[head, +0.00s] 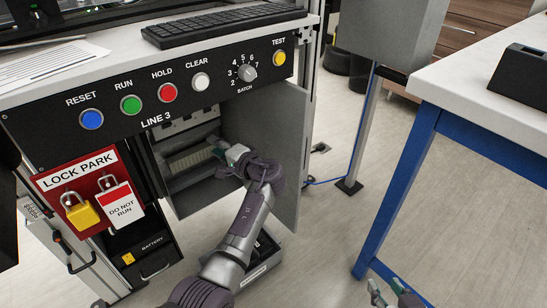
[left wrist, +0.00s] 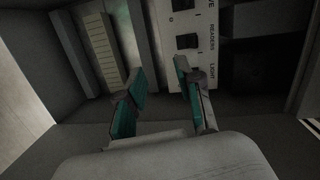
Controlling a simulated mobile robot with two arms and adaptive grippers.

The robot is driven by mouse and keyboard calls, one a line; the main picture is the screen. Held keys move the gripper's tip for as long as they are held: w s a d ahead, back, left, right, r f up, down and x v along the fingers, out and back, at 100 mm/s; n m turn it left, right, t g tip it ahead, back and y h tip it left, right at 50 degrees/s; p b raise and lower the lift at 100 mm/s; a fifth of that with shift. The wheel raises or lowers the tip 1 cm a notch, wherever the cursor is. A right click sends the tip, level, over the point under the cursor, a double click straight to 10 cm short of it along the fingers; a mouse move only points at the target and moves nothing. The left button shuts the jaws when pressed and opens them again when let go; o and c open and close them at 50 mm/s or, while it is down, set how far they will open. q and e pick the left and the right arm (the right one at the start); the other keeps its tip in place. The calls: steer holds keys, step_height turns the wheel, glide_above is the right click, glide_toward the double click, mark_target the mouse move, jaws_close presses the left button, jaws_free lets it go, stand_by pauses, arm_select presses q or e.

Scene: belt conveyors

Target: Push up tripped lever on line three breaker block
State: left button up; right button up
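The breaker block (left wrist: 208,62) shows in the left wrist view as a pale panel with black levers and 0 and 1 marks. One lever (left wrist: 187,41) sits near the word READERS and another (left wrist: 185,4) is at the top edge. I cannot tell which lever is tripped. My left gripper (left wrist: 160,76) is open and empty, its teal fingers apart just in front of the block's lower left part. In the head view, my left gripper (head: 222,153) reaches into the cabinet under the LINE 3 panel. My right gripper (head: 389,291) is open and empty at the bottom right, low beside the blue-legged table.
The cabinet door (head: 272,125) stands open to the right of my left arm. A LOCK PARK board (head: 80,173) with a yellow padlock (head: 82,214) hangs at left. The LINE 3 button panel (head: 130,125) overhangs the opening. The blue-legged table (head: 398,185) stands at right.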

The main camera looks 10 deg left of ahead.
arm_select(q)
steer(key=w+d+f+m+t+h, duration=0.1)
steer(key=d+f+m+t+h, duration=0.15)
steer(key=d+t+h, duration=0.3)
steer(key=s+d+r+m+t+h+b, duration=0.1)
steer(key=s+d+r+m+t+h, duration=0.1)
steer(key=s+d+r+t+h, duration=0.5)
steer(key=shift+s+d+r+h, duration=1.55)
steer(key=shift+s+d+h, duration=0.95)
steer(key=shift+h, duration=1.15)
steer(key=shift+w+d+m, duration=0.25)
steer(key=shift+w+d, duration=0.05)
steer(key=shift+w, duration=0.1)
